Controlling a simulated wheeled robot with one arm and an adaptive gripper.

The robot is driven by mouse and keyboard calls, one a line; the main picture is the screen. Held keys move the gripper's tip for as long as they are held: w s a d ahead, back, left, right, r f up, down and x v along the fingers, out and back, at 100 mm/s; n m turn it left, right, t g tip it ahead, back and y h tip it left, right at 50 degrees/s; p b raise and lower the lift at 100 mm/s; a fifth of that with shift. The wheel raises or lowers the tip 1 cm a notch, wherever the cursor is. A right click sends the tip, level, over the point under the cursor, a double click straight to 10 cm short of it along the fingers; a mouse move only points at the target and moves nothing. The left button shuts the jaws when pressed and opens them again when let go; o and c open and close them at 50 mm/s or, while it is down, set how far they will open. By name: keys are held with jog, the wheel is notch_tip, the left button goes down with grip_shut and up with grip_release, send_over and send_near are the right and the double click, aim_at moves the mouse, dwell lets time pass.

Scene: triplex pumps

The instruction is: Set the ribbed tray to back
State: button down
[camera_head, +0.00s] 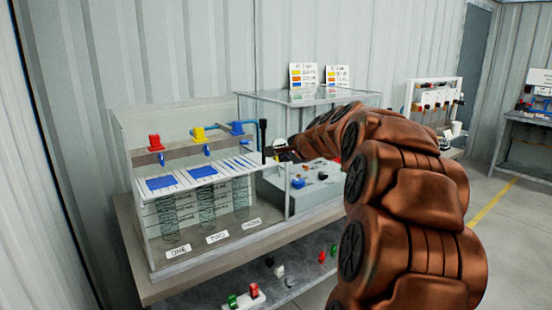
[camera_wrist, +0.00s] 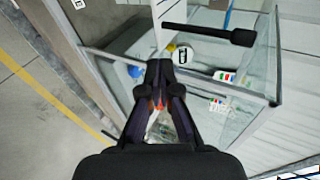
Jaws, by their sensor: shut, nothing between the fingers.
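The ribbed tray seems to be the white panel with several thin blue ribs (camera_head: 236,164), the rightmost of three on top of the clear tank. A black upright lever (camera_head: 263,138) stands at its right end; it also shows in the wrist view as a black bar with a thick end (camera_wrist: 212,33). My gripper (camera_head: 279,152) is just right of the lever, apart from it as far as I can see. In the wrist view my gripper (camera_wrist: 160,68) has its fingertips together and empty, below the bar in the picture. I cannot tell whether the lever joins the tray.
The two other panels carry a blue square (camera_head: 160,183) and a blue patch (camera_head: 203,171). Red (camera_head: 155,143) and yellow (camera_head: 198,133) valves sit on a rail behind. A glass case (camera_head: 310,98) stands right of the tank, close to my arm. Open floor lies at right.

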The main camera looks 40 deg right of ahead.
jog(key=w+r+p+x, duration=0.1)
jog(key=p+x, duration=0.1)
jog(key=x, duration=1)
jog(key=shift+d+r, duration=0.15)
jog(key=shift+r, duration=0.05)
jog(key=shift+w, duration=0.15)
